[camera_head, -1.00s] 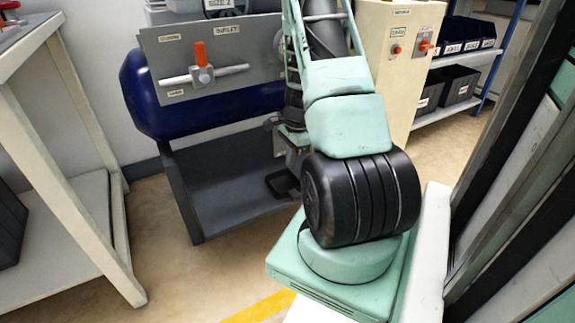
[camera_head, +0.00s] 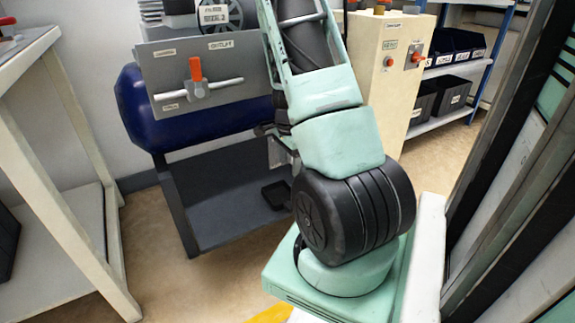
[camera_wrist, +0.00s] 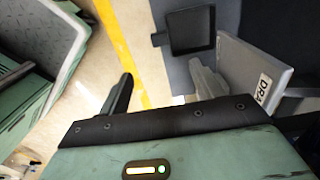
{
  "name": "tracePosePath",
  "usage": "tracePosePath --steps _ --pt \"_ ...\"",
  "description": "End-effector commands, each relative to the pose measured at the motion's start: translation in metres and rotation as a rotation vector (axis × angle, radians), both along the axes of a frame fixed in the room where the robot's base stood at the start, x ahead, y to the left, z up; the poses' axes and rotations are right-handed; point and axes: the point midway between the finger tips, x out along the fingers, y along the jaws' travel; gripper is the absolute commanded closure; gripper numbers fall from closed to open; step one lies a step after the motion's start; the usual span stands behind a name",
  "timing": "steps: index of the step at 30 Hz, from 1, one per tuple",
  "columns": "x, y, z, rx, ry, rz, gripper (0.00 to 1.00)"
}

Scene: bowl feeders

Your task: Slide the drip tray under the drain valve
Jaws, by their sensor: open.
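The drip tray (camera_head: 276,196) is a small black square tray on the dark grey lower shelf under the blue tank. In the wrist view the tray (camera_wrist: 190,48) lies just beyond my fingers, with a short tab on its left side. My gripper (camera_wrist: 163,90) is open and empty, with clear space between its fingers. Its right finger points toward the tray's near edge; I cannot tell whether they touch. A grey plate (camera_wrist: 252,75) with a partly cut-off label starting "DRA" stands right of that finger. The drain valve itself is not clearly visible. My arm hides much of this area in the head view.
A grey panel (camera_head: 215,72) with an orange-handled valve (camera_head: 197,78) fronts the blue tank (camera_head: 140,110). A cream cabinet (camera_head: 385,80) stands right of my arm, and a white bench (camera_head: 60,150) at left. The floor between bench and shelf is clear.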

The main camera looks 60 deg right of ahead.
Motion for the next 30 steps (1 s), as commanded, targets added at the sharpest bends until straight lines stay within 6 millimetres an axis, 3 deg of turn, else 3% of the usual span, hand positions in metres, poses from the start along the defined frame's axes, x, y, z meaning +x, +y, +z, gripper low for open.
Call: tracePosePath --steps 9,14,30 --pt "-0.001 0.000 0.000 -0.003 0.002 -0.001 0.35" --pt "-0.001 0.000 -0.010 -0.003 0.002 -0.001 0.35" --pt "-0.001 0.000 -0.110 -0.003 0.002 -0.002 0.35"
